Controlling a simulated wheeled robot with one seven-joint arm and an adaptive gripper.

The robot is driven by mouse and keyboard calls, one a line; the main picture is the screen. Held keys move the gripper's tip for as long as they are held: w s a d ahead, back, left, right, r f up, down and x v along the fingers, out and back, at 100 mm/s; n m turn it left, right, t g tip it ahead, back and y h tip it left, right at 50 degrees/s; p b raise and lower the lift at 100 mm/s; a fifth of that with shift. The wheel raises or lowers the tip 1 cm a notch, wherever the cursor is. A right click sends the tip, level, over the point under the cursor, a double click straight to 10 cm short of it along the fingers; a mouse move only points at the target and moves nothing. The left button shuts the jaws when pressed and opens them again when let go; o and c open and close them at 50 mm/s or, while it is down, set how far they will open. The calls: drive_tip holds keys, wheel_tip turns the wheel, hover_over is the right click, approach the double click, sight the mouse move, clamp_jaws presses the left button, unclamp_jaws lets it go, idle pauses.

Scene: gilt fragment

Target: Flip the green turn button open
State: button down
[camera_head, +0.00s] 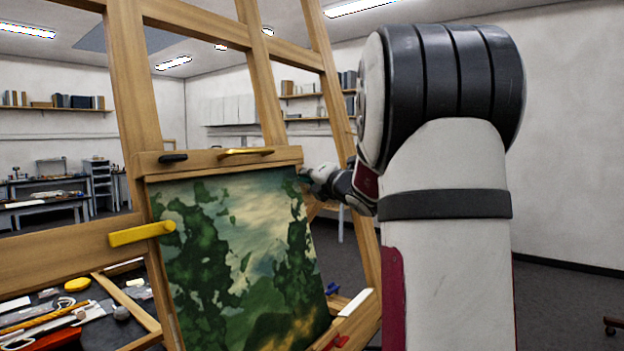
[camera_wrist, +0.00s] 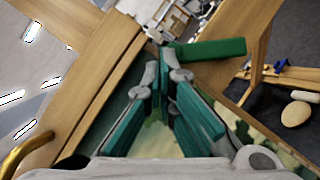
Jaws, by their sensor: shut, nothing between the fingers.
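The green turn button (camera_wrist: 208,49) is a flat green bar in the wrist view. It reaches across the wooden side rail at the right edge of the painting (camera_head: 230,255). My gripper (camera_wrist: 161,66) is shut and empty, with its teal-padded fingers pointing at the near-left end of the green button. The tips look close to that end; whether they touch it I cannot tell. In the head view my gripper (camera_head: 311,176) is at the painting's upper right corner. The green button is hidden there, behind my gripper or arm.
A wooden easel frame surrounds the painting. A yellow turn button (camera_head: 142,233) is on the left, with black (camera_head: 173,158) and brass (camera_head: 246,152) ones on top. A blue one (camera_head: 332,289) and a red one (camera_head: 337,342) are lower right. Cluttered tools (camera_head: 60,320) lie lower left.

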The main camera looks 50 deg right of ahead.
drive_tip(key=shift+w+d+r, duration=0.15)
drive_tip(key=shift+d+r, duration=0.1)
drive_tip(key=shift+r, duration=0.2)
drive_tip(key=shift+d+r, duration=0.15)
idle(0.9)
idle(0.8)
